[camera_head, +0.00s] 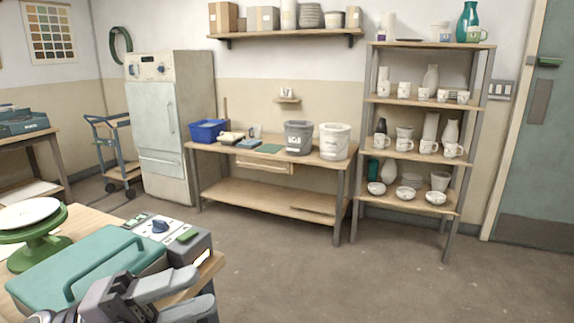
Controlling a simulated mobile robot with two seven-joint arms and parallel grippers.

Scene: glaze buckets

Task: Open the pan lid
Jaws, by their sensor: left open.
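The pan lid (88,262) is a flat teal cover with rounded corners and a raised teal bar handle. It lies level at the lower left, on the near wooden table, and looks closed. A grey control box with a dark blue knob (160,226) and a green part sits along its far right side. My left gripper (204,288) is at the bottom, in front of the lid's near right corner. Its two grey fingers are apart, point right, and have nothing visible between them. It overlaps the lid's edge in the picture; contact cannot be told. My right gripper is out of view.
A green stand with a white round top (28,213) is left of the lid. The near table's edge (212,265) is close to my gripper. A workbench with buckets (298,137), a shelf of pottery (413,100) and a white cabinet (160,120) stand beyond open floor.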

